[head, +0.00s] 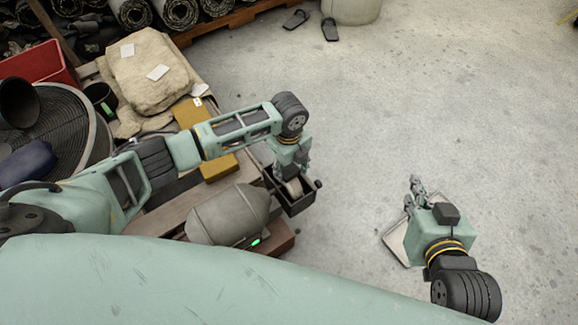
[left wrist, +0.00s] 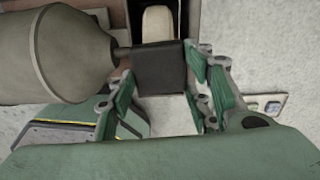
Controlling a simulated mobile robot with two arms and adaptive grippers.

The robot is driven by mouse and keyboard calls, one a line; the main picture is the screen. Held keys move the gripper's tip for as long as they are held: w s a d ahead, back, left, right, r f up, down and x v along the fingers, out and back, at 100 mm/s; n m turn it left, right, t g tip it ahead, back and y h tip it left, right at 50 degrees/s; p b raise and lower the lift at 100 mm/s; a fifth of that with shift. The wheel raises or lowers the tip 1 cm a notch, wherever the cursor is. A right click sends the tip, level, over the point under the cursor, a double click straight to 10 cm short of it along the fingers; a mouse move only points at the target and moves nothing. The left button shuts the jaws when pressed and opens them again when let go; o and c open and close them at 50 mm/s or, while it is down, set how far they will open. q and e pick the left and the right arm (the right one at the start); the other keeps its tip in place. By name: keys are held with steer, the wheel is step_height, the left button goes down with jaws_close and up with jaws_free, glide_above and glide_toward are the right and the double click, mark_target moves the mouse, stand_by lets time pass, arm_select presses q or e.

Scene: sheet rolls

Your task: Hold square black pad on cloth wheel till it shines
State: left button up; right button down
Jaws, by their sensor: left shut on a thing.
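The square black pad (left wrist: 160,68) is between the fingertips of my left gripper (left wrist: 163,88), which is shut on it. The pale cloth wheel (left wrist: 157,24) shows just beyond the pad's upper edge; I cannot tell whether they touch. In the head view my left gripper (head: 299,172) hangs over the wheel (head: 293,188) and hides the pad. The wheel sits beside the grey motor (head: 228,216), in a dark open tray (head: 300,204). The motor's green light shows. My right gripper (head: 413,188) is out to the right, away from the wheel; its finger opening is unclear.
A yellow-brown block (head: 219,167) lies on the bench behind the motor. A pale panel (head: 395,245) is below my right gripper. Open concrete floor lies right.

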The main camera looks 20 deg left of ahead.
steer(key=shift+s+d+f+g+h+p, duration=0.15)
steer(key=shift+s+d+f+g+p, duration=0.1)
steer(key=shift+s+f+g, duration=0.3)
steer(key=shift+s+d+f+g+h+p, duration=0.1)
steer(key=shift+s+d+f+g+h, duration=0.1)
steer(key=shift+s+f+g, duration=0.3)
stand_by(2.1)
steer(key=shift+s+d+f+g+h+p, duration=0.15)
steer(key=shift+s+d+f+g, duration=0.15)
steer(key=shift+s+f, duration=0.3)
steer(key=shift+s+d+f+g+p, duration=0.2)
steer(key=shift+s+f+g, duration=0.25)
steer(key=shift+s, duration=0.3)
steer(key=shift+s+d+f+g+h+p, duration=0.1)
steer(key=shift+s+d+f+g, duration=0.2)
steer(key=shift+s+f, duration=0.35)
stand_by(2.9)
